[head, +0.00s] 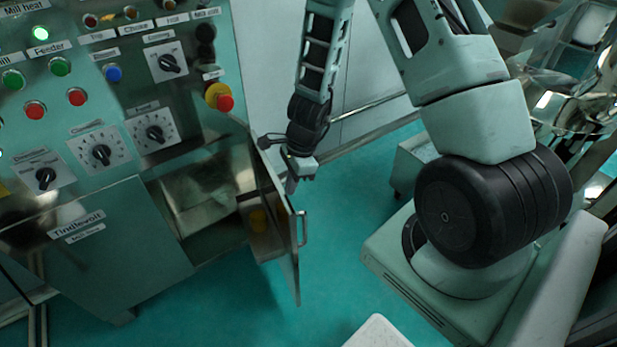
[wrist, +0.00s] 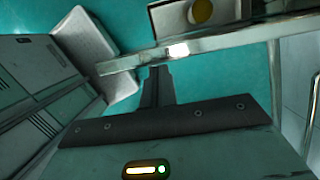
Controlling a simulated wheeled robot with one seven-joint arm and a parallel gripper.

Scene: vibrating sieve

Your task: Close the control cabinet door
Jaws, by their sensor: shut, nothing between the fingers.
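The control cabinet (head: 120,245) stands at the left in the head view. Its door (head: 283,235) is swung open to the right of the dark opening and shows nearly edge-on, with a bar handle (head: 303,228) on its right face. My gripper (head: 291,188) is shut and empty, pointing down by the door's upper edge, above the handle. In the wrist view the closed fingers (wrist: 156,82) end right beside the pale door edge (wrist: 225,40). I cannot tell whether they touch it.
The cabinet's panel has knobs, buttons and a red emergency stop (head: 225,102). Green floor (head: 350,250) lies clear between the door and my base.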

